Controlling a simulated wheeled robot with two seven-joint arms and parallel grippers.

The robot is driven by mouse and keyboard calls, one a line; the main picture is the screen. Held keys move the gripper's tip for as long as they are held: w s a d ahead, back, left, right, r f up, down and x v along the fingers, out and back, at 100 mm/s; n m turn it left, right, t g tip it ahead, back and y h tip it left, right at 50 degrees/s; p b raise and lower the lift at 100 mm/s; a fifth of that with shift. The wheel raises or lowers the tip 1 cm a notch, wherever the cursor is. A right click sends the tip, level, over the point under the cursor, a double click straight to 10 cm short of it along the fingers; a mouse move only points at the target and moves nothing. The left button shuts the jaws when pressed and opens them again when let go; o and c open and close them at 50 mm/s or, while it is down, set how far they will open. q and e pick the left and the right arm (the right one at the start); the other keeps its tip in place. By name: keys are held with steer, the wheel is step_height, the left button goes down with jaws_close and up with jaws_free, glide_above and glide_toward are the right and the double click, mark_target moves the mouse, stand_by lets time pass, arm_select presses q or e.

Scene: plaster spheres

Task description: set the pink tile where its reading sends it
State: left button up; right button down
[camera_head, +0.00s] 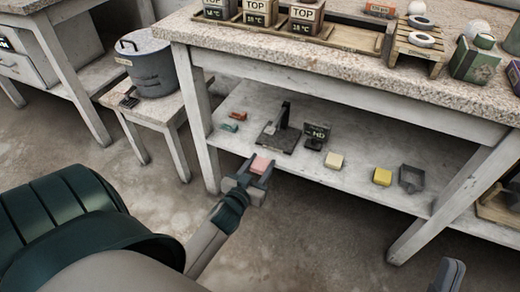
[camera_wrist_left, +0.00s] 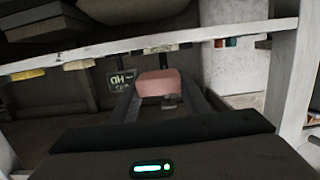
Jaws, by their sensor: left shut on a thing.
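The pink tile (camera_head: 262,165) is held between the fingers of my left gripper (camera_head: 257,173), in front of the lower shelf's front edge. In the left wrist view the pink tile (camera_wrist_left: 160,83) sits between the fingertips. A dark device with an upright post (camera_head: 281,130) stands on the lower shelf behind the tile. Beside it is a small dark sign (camera_head: 317,133) with light letters; it also shows in the left wrist view (camera_wrist_left: 122,80). No reading is legible. A grey piece at the lower right, apparently my right gripper (camera_head: 448,275), is only partly in view.
The lower shelf (camera_head: 345,175) also holds a cream block (camera_head: 334,161), a yellow block (camera_head: 382,177), a grey scoop-like tray (camera_head: 412,178) and small red and teal pieces. Boxes marked TOP (camera_head: 306,17) stand on the table above. A grey pot (camera_head: 150,65) stands on a low stand at left.

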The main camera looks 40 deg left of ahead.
arm_select(q)
steer(key=w+d+r+m+h, duration=0.1)
steer(key=d+r+m+h, duration=0.1)
steer(key=d+r, duration=1.5)
step_height(320, 180, up, 4)
steer(key=shift+w+d+r+m+h, duration=0.2)
steer(key=shift+m+h, duration=0.1)
steer(key=shift+h, duration=0.5)
steer(key=shift+a, duration=0.2)
